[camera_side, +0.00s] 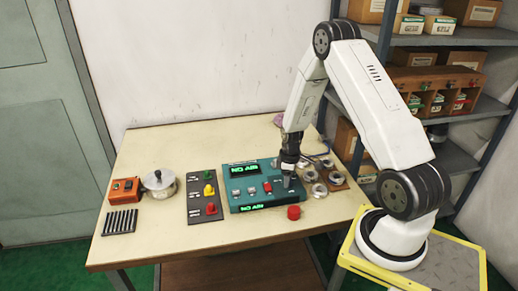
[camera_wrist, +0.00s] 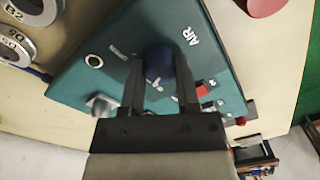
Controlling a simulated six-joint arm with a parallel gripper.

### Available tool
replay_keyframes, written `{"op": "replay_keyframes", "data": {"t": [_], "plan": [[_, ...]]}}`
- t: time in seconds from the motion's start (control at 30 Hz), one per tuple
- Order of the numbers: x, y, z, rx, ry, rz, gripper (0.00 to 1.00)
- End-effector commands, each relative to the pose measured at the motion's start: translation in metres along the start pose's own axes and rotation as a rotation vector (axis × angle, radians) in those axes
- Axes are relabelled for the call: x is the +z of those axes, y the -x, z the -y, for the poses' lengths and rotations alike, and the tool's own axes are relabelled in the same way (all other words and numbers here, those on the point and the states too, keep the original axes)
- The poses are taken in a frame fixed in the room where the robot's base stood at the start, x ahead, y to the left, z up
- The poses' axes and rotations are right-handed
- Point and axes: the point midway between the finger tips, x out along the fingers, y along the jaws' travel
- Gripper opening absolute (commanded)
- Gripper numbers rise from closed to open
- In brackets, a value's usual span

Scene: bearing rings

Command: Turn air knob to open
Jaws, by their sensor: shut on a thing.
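The teal control panel (camera_side: 262,203) lies on the table under my gripper (camera_side: 287,178), with two green lit displays and several small controls. The wrist view shows the panel (camera_wrist: 85,85) close up. The dark blue air knob (camera_wrist: 158,60) sits beside the printed word AIR. My gripper (camera_wrist: 160,72) is shut on the air knob, one finger on each side of it. The fingers hide part of the panel. In the side view the gripper is over the panel's right end; the knob's turn position cannot be told.
A red round part (camera_side: 293,212) sits at the panel's front right. Several metal rings (camera_side: 320,190) lie to the right.

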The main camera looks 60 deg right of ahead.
Motion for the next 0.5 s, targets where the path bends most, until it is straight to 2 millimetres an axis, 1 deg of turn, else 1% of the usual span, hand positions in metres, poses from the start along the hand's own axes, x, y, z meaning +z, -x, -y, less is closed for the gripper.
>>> {"op": "replay_keyframes", "data": {"t": [0.5], "plan": [[0.0002, 0.0006, -0.0012, 0.000, -0.488, -0.017, 0.00]]}}
